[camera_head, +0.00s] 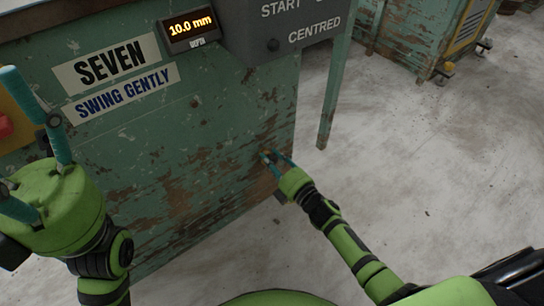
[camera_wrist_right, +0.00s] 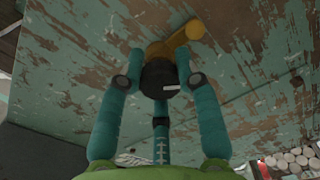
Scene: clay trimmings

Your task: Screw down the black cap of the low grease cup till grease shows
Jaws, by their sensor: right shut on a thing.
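The black cap (camera_wrist_right: 157,79) of the grease cup is in the middle of the right wrist view, with a pale mark on its lower side. Behind it, a brass elbow fitting (camera_wrist_right: 184,38) comes out of the worn green panel. My right gripper (camera_wrist_right: 158,76) has its teal fingers on both sides of the cap and is shut on it; a third finger is below. In the head view my right gripper (camera_head: 275,159) is low at the machine's right side, and its fingers hide the cap. My left gripper (camera_head: 38,140) is at the left, fingers spread and empty.
The green machine (camera_head: 190,130) carries a depth display (camera_head: 188,28) reading 10.0 mm and a sign (camera_head: 108,62) "SEVEN". A red button (camera_head: 5,127) is near my left gripper. A machine leg (camera_head: 333,95) stands right of the cup. The concrete floor (camera_head: 430,170) is open to the right.

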